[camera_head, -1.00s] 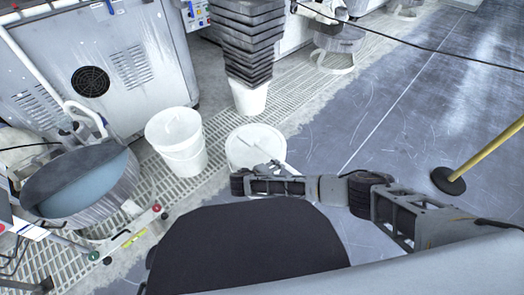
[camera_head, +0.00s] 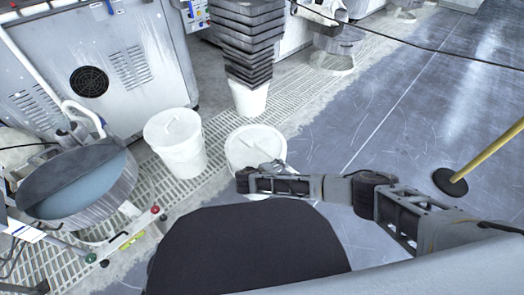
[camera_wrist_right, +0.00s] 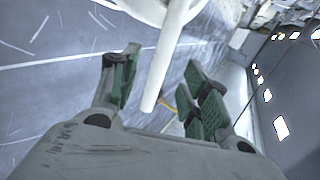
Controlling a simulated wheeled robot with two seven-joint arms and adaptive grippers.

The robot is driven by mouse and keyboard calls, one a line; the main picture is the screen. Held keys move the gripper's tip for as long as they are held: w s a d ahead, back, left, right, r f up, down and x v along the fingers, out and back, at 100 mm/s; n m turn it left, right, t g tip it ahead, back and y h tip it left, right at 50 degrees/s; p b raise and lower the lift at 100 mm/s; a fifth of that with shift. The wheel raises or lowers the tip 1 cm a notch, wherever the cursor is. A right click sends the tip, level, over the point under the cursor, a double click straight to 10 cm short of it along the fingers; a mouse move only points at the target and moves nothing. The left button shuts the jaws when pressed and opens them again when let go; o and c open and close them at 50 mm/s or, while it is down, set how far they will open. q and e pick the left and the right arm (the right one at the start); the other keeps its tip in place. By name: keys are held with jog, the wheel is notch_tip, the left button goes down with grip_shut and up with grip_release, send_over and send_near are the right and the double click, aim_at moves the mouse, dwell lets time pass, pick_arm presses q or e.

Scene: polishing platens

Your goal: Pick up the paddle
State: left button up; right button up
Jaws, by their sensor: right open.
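The paddle shows in the right wrist view as a white rod-like handle (camera_wrist_right: 160,68) running down between the fingers. In the head view only a thin pale piece of the paddle (camera_head: 265,154) shows over the white bucket (camera_head: 243,140), just beyond my gripper; its lower part is hidden. My right gripper (camera_head: 262,171) reaches in from the right, at the near rim of that bucket. In the wrist view my right gripper (camera_wrist_right: 162,78) is open, with green-padded fingers on either side of the handle. I cannot tell whether they touch it. My left gripper is not in view.
A lidded white bucket (camera_head: 176,144) stands to the left, and stacked black trays (camera_head: 250,40) stand on another bucket behind. A round basin (camera_head: 75,185) is at far left. A yellow pole with a dark base (camera_head: 450,181) stands at right. The grey floor between is clear.

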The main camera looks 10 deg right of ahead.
jog(key=shift+b+x, duration=1.25)
jog(key=shift+x, duration=0.8)
jog(key=shift+w+r, duration=0.1)
jog(key=shift+c, duration=1.1)
jog(key=c, duration=0.7)
grip_shut()
